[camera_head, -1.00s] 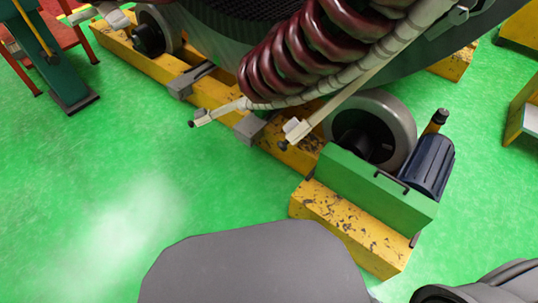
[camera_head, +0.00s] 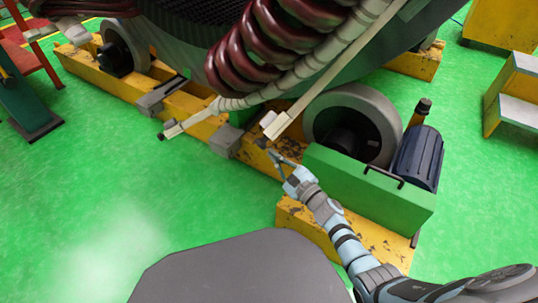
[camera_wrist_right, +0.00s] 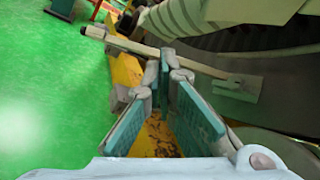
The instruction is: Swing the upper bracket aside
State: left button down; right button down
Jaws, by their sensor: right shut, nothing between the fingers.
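Two pale bars hang below the stator in the head view. One pale bar (camera_head: 345,62) slants down to a blocky end (camera_head: 270,127); the other, shorter pale bar (camera_head: 190,122) points lower left. I cannot tell which is the upper bracket. My right gripper (camera_head: 275,159) is shut and empty just below the first bar's blocky end, apparently apart from it. In the right wrist view, the gripper (camera_wrist_right: 161,72) has its teal-padded fingertips together, close below a long pale bar (camera_wrist_right: 130,43) that crosses behind them. My left gripper is not in view.
Dark red coils (camera_head: 250,45) hang from the large stator (camera_head: 205,18) above. A yellow beam (camera_head: 185,115), a grey roller (camera_head: 355,120), a green housing (camera_head: 370,188) and a blue motor (camera_head: 418,158) lie close by. Green floor (camera_head: 120,210) is free at left.

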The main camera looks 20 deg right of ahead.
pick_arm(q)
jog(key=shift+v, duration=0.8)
pick_arm(e)
jog(key=shift+s+a+r, duration=0.1)
jog(key=shift+a+r, duration=0.45)
jog(key=shift+r, duration=0.25)
jog(key=shift+a+r, duration=0.5)
jog(key=shift+r, duration=0.25)
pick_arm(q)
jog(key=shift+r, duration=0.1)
